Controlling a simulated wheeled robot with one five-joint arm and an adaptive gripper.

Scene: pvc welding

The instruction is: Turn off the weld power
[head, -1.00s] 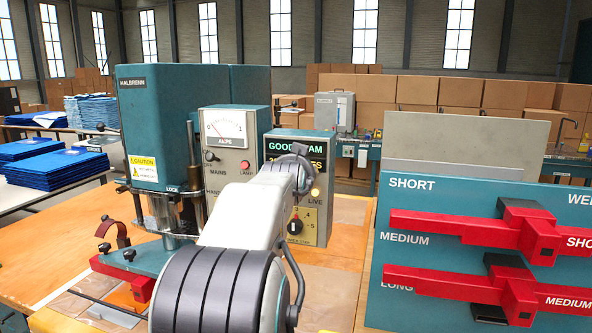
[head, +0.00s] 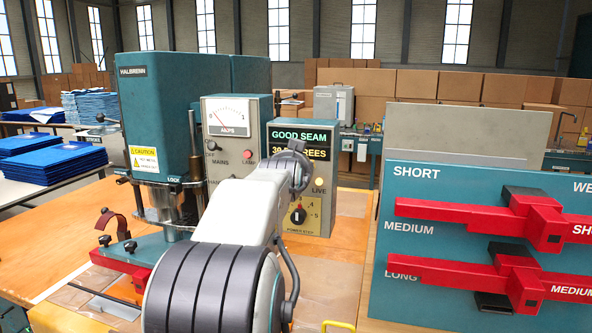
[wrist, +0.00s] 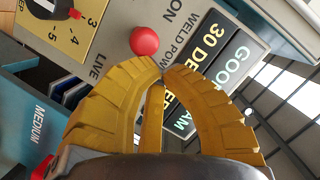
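The welder's control box (head: 327,218) stands on the bench, with a lit "GOOD SEAM" display (head: 300,136) and a step dial (head: 298,216). In the wrist view, a round red knob (wrist: 144,41) sits on its face beside the "WELD POWER" and "ON" lettering. The yellow fingers of my gripper (wrist: 161,66) are together at the tips, with nothing seen between them. The tips appear just below the red knob in the picture; whether they touch it I cannot tell. In the head view my arm hides the gripper and the red knob.
The teal press (head: 160,110) and an amps meter box (head: 228,118) stand left of the control box. A teal board (head: 425,245) with red clamps labelled short and medium stands close on the right. Blue stacks (head: 52,165) lie on a table at the left.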

